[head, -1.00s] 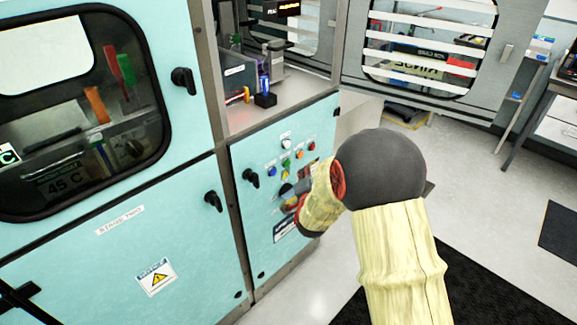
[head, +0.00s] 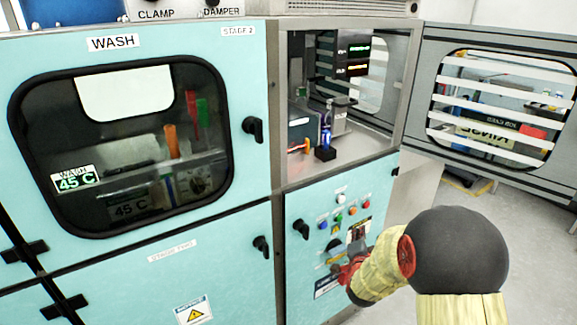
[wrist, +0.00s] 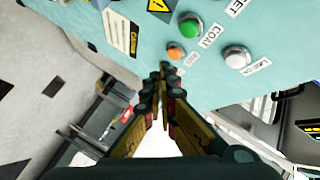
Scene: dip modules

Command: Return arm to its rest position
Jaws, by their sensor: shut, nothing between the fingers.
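My arm (head: 455,255), in a yellow sleeve with a dark round joint, reaches in from the lower right of the head view. My gripper (head: 345,270) is at its left end, in front of the lower teal panel with the buttons, and is partly hidden by the sleeve. In the wrist view my gripper (wrist: 163,72) shows its two yellow and black fingers meeting at the tips, with nothing between them. The tips appear close to the teal panel (wrist: 140,40); I cannot tell whether they touch it.
Green (wrist: 190,27), white (wrist: 237,57) and orange (wrist: 176,53) buttons are near the fingertips. The bay above the panel is open and holds a blue bottle (head: 326,130). Its windowed door (head: 430,60) stands open to the right. A closed wash window (head: 120,150) is at left.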

